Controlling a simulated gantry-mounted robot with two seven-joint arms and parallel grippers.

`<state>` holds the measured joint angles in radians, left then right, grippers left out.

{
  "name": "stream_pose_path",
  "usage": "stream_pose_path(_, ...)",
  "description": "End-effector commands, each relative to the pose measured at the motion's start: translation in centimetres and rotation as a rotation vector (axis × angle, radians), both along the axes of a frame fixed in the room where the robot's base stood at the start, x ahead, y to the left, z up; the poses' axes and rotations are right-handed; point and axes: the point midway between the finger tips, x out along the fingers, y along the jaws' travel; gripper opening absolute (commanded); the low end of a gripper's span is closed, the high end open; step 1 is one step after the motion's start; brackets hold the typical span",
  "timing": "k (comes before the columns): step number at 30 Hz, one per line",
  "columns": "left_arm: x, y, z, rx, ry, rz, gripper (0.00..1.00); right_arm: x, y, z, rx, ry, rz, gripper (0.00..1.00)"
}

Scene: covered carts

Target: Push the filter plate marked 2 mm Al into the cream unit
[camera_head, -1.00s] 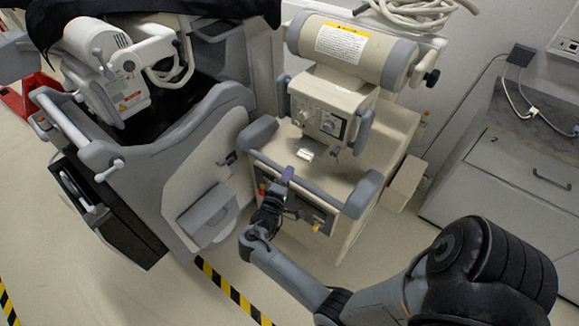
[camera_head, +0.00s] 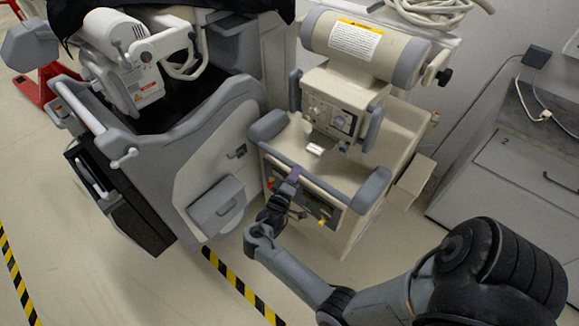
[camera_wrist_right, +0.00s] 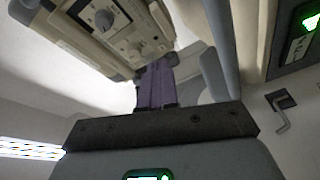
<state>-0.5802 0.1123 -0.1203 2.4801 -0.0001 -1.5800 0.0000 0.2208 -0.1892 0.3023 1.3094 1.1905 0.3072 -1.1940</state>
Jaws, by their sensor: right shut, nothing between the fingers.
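The cream unit (camera_head: 340,95) is the boxy control head under the cylinder of the cream cart. It also fills the upper left of the wrist view (camera_wrist_right: 85,38). A small white plate (camera_head: 315,149) shows at its lower front edge and may be the filter plate; no marking is readable. My right gripper (camera_head: 294,173) has purple fingers, shut and empty, by the cart's grey front rail, short of and below the white plate. In the wrist view the shut fingers (camera_wrist_right: 155,86) point up towards the unit's underside; the plate is not clear there. My left gripper is not in view.
The cart's grey rail (camera_head: 325,184) runs across its front near my right fingers. A grey covered cart (camera_head: 215,150) stands close on the left. A drawer cabinet (camera_head: 520,165) is at the right. Yellow-black tape (camera_head: 238,284) marks the floor.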

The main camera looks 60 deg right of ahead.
Motion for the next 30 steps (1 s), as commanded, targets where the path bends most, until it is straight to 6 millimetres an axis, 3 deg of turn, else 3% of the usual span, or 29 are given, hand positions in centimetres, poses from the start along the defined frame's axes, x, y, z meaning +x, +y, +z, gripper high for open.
stream_pose_path(16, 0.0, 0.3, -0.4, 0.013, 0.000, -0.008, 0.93, -1.4, -0.7, -0.3, 0.083, -1.126, 0.030, 0.00)
stream_pose_path(30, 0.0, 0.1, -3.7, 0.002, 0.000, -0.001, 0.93, -1.1, -1.9, -1.5, 0.087, -2.203, 0.068, 0.00)
